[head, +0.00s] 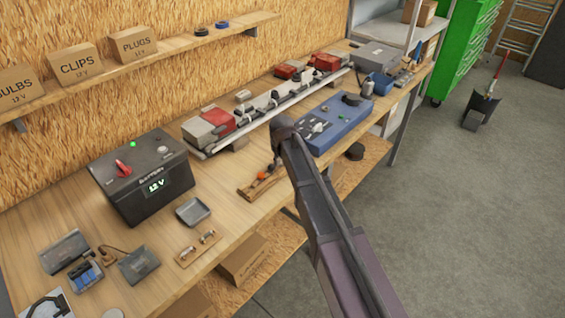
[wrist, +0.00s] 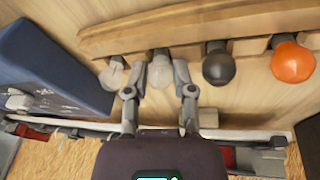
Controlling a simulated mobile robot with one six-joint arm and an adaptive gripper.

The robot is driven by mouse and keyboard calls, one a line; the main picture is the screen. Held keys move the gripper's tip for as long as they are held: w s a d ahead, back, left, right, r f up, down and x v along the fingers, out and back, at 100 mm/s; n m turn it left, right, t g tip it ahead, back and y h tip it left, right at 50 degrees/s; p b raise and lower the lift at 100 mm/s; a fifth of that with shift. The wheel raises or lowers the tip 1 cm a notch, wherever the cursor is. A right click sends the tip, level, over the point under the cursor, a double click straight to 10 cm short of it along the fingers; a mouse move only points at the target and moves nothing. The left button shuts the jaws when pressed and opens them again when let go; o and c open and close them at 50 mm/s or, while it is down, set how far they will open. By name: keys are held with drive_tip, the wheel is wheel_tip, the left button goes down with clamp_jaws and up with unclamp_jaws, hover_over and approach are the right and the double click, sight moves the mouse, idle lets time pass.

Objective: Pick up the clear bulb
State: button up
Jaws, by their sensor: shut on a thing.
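In the wrist view, several bulbs sit in a row along a wooden rack (wrist: 190,22). A pale see-through bulb (wrist: 160,72) is between the fingers of my gripper (wrist: 160,78), which is shut on it. Its base is still at the rack's edge. Another pale bulb (wrist: 113,74), with faint lines inside, is just left of the left finger. I cannot tell for sure which of the two is the clear one. A dark bulb (wrist: 218,66) and an orange bulb (wrist: 293,62) are to the right. In the head view my arm hides the gripper and part of the rack (head: 250,193).
A blue box (wrist: 50,68) is close on the left in the wrist view. It also shows in the head view (head: 338,123). A light rail with lamps (head: 265,112) runs behind the rack. A black battery (head: 150,185) and a grey tray (head: 192,211) are to the left.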

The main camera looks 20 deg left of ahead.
drive_tip(key=shift+r, duration=0.15)
wheel_tip(320, 180, up, 4)
drive_tip(key=p, duration=0.3)
drive_tip(key=shift+f+p, duration=0.25)
drive_tip(key=shift+p, duration=0.1)
drive_tip(key=s+d+r+p, duration=0.1)
drive_tip(key=s+d, duration=0.8)
drive_tip(key=d, duration=0.3)
drive_tip(key=shift+s+d, duration=0.35)
drive_tip(key=shift+r, duration=0.1)
